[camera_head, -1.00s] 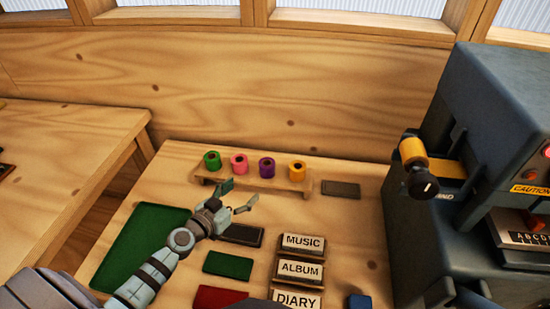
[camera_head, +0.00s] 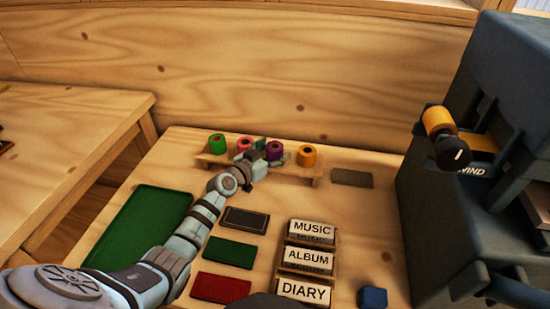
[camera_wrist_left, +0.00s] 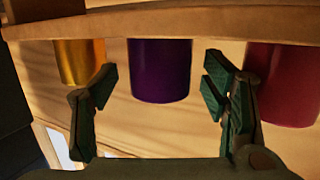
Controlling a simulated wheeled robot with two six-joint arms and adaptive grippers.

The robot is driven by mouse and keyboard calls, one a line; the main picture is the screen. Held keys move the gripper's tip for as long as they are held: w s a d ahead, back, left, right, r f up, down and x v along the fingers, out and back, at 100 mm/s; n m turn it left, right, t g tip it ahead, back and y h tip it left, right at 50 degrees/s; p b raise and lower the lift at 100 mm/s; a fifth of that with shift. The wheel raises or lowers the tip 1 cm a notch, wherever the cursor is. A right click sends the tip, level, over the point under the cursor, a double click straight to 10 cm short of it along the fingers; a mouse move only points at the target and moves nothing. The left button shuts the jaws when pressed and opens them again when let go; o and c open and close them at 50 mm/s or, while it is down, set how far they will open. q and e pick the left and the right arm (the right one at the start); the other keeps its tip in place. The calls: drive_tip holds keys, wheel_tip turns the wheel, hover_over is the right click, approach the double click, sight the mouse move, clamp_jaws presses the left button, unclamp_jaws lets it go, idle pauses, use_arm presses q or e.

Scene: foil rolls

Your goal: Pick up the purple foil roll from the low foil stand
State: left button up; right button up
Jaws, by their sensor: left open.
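The purple foil roll (camera_head: 274,150) stands on the low wooden foil stand (camera_head: 213,163), between the pink roll (camera_head: 244,145) and the yellow roll (camera_head: 307,155). My left gripper (camera_head: 267,154) is open at the front of the stand, at the purple roll. In the left wrist view the purple roll (camera_wrist_left: 160,70) shows between the two spread fingertips (camera_wrist_left: 160,90), with a gap on each side. The stand's board (camera_wrist_left: 160,20) runs across the top of that view. My right gripper is not in view.
A green roll (camera_head: 217,144) stands at the stand's left end. On the table lie a green mat (camera_head: 140,228), dark, green and red flat blocks, and the MUSIC, ALBUM and DIARY labels (camera_head: 310,256). A large grey machine (camera_head: 435,200) stands at the right.

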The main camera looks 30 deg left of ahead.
use_arm(q)
drive_tip(key=shift+r, duration=0.15)
drive_tip(key=c, duration=1.3)
